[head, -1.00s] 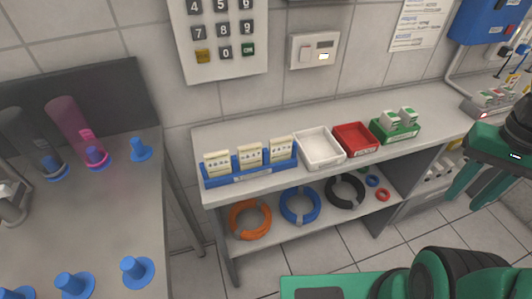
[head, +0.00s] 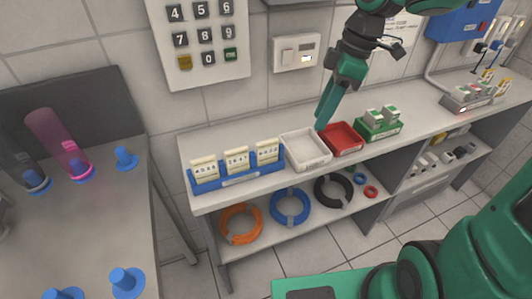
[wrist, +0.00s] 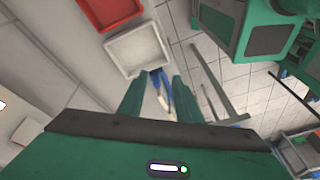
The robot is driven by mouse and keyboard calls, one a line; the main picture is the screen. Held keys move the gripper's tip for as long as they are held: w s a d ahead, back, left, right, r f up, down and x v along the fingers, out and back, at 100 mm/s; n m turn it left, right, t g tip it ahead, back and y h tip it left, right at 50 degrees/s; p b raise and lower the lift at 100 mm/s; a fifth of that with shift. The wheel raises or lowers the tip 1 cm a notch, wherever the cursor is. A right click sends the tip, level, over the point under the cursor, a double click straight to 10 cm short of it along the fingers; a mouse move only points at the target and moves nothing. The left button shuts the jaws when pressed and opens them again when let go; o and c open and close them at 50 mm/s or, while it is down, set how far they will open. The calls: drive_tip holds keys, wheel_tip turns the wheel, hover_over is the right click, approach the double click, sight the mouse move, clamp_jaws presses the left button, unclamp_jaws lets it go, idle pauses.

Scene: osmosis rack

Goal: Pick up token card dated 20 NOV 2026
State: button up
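Three cream token cards stand in a blue rack (head: 228,182) on the shelf top in the head view: left card (head: 204,169), middle card (head: 237,160) and right card (head: 267,151). Their printed dates are too small to read. Part of a blue and cream thing, probably the rack (wrist: 156,80), shows between the fingers, mostly hidden.
An empty white tray (head: 303,162), a red tray (head: 357,149) and a green holder with boxes (head: 388,131) stand right of the rack. Coils (head: 241,222) lie on the lower shelf. A keypad (head: 206,38) is on the wall behind. A grey table (head: 75,220) with blue pegs is at left.

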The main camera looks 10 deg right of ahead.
sight(269, 140)
drive_tip(key=a+f+n, duration=0.1)
drive_tip(key=a+n, duration=0.1)
drive_tip(key=a, duration=0.1)
drive_tip(key=a+f+n+y, duration=0.1)
drive_tip(key=a+n, duration=0.1)
drive_tip(key=a, duration=0.2)
drive_tip(key=a+n+g, duration=0.1)
drive_tip(key=a+n, duration=0.1)
drive_tip(key=a, duration=0.1)
drive_tip(key=shift+w+a+f, duration=0.15)
drive_tip(key=shift+w+f, duration=0.25)
drive_tip(key=shift+x, duration=3.25)
drive_tip(key=shift+a+r, duration=0.1)
drive_tip(key=shift+a, duration=0.1)
clamp_jaws()
